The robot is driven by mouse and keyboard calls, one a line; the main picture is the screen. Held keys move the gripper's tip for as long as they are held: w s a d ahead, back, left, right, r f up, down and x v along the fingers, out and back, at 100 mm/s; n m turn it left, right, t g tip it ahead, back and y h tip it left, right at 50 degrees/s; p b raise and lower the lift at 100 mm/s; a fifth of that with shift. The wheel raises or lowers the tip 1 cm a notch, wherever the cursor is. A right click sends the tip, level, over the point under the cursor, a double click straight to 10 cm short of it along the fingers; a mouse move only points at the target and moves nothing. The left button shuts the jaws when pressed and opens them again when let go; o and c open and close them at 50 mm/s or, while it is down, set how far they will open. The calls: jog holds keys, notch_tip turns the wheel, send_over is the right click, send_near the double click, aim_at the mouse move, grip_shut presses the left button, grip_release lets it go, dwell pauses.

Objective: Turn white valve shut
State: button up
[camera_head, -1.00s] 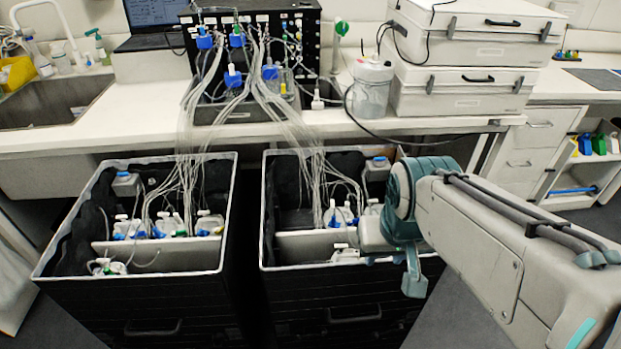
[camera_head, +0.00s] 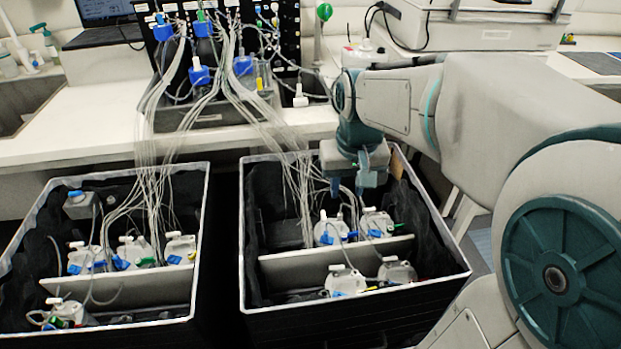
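Several small white bottles with white and coloured valve-like tops stand in the two black bins. In the right bin, one white top (camera_head: 323,216) is on a bottle in the back part and another white top (camera_head: 338,268) is in the front part. My gripper (camera_head: 352,187) hangs over the back part of the right bin, above the bottles and apart from the front ones. Its fingers are too small and dark to read.
The right bin (camera_head: 360,304) and left bin (camera_head: 112,340) have raised rims and inner dividers. Bundles of thin clear tubes (camera_head: 262,112) run from the black rack down into both bins, close to my gripper. The white bench (camera_head: 95,112) lies behind.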

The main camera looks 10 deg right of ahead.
jog(key=g+b, duration=0.2)
jog(key=b, duration=0.7)
send_over(324, 216)
notch_tip(324, 216, down, 15)
notch_tip(324, 216, down, 14)
jog(key=shift+b, duration=1.25)
grip_shut()
